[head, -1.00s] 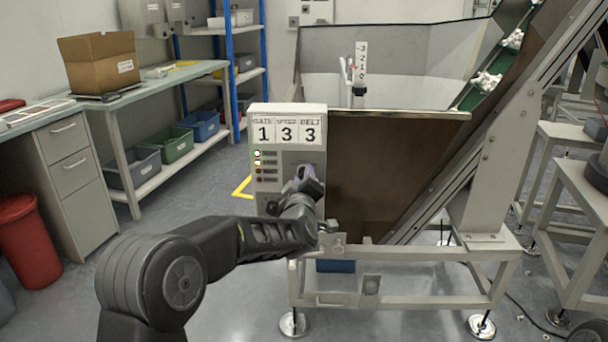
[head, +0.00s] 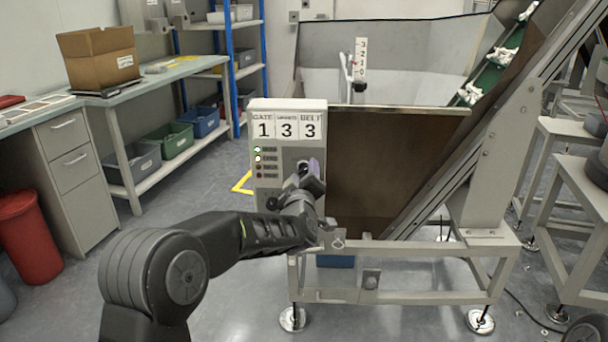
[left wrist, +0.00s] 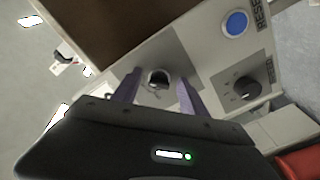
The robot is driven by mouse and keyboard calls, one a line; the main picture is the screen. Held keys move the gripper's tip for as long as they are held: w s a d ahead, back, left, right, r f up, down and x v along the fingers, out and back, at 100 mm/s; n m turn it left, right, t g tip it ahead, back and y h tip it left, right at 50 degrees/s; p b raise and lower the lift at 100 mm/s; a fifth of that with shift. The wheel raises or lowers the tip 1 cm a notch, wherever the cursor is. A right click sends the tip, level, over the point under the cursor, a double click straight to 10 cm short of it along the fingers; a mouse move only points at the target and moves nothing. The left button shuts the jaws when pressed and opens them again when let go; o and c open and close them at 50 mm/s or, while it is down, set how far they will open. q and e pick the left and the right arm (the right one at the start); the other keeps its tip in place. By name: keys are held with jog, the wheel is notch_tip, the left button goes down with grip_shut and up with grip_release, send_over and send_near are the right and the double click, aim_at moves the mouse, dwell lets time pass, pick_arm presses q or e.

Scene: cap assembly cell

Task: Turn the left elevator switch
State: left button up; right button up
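The grey control box (head: 288,108) stands at the front of the hopper, with displays reading 1, 3, 3 above a column of small lamps. In the left wrist view its panel is tilted. The purple fingers are spread, with a visible gap on each side of the switch. A second black knob (left wrist: 243,90) sits to the right, below a blue button (left wrist: 236,23). In the head view my left gripper (head: 309,172) covers the lower panel.
The brown hopper wall (head: 385,160) is right beside the box. A green cleated conveyor (head: 480,82) carries white parts at the upper right. A bench with a cardboard box (head: 98,58) and a red bin (head: 28,240) stand at the left. Floor between is clear.

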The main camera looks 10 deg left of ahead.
pick_arm(q)
jog(key=shift+s, duration=0.1)
jog(key=s+d, duration=0.1)
jog(key=s, duration=0.6)
jog(key=shift+s+d, duration=0.2)
jog(key=shift+s, duration=0.05)
